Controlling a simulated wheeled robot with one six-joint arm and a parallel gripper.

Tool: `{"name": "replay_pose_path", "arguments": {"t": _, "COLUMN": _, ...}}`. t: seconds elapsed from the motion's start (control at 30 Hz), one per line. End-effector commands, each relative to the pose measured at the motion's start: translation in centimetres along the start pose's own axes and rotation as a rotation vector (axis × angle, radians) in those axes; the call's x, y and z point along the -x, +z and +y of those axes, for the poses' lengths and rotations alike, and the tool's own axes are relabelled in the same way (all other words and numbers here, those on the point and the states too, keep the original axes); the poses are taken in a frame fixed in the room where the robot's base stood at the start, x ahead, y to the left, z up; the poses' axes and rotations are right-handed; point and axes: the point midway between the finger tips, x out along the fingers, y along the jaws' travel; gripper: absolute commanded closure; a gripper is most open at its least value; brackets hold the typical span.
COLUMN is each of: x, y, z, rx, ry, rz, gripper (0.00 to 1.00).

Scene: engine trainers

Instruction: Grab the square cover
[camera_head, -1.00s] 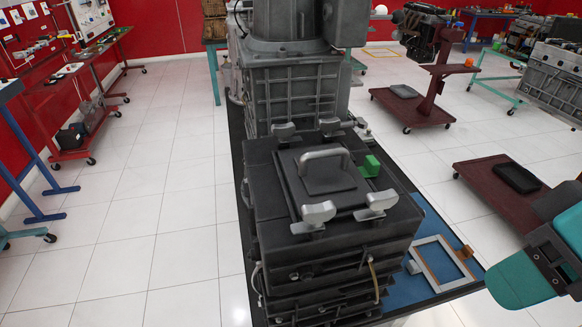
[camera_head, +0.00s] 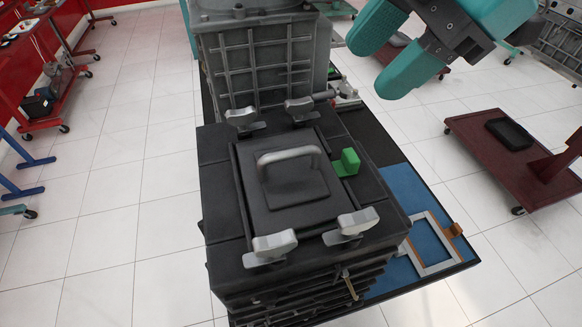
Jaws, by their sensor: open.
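The square cover (camera_head: 290,196) is a dark grey plate with a raised light grey handle (camera_head: 288,154). It sits on top of the dark engine block (camera_head: 226,275) in the middle of the head view. Several light grey clamp knobs stand around it, such as the one at the front (camera_head: 274,243). A green piece (camera_head: 347,163) is at its right edge. My gripper (camera_head: 390,56) has teal fingers spread apart with nothing between them. It is in the upper right of the view, to the right of the cover and apart from it.
A taller ribbed grey housing (camera_head: 255,65) stands behind the cover. A white frame (camera_head: 432,243) lies on a blue mat (camera_head: 400,193) at the right. A dark red cart (camera_head: 475,135) stands further right.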

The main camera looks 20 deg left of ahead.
Motion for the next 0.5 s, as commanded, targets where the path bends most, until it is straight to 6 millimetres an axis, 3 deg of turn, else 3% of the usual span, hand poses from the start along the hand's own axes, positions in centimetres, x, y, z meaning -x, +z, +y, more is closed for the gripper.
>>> {"name": "replay_pose_path", "arguments": {"t": 0.3, "x": -7.0, "y": 0.0, "z": -0.1, "rx": -0.005, "ry": -0.008, "rz": -0.002, "gripper": 0.54}}
{"name": "replay_pose_path", "arguments": {"t": 0.5, "x": -10.1, "y": 0.2, "z": -0.1, "rx": -0.008, "ry": -0.003, "rz": -0.003, "gripper": 0.54}}
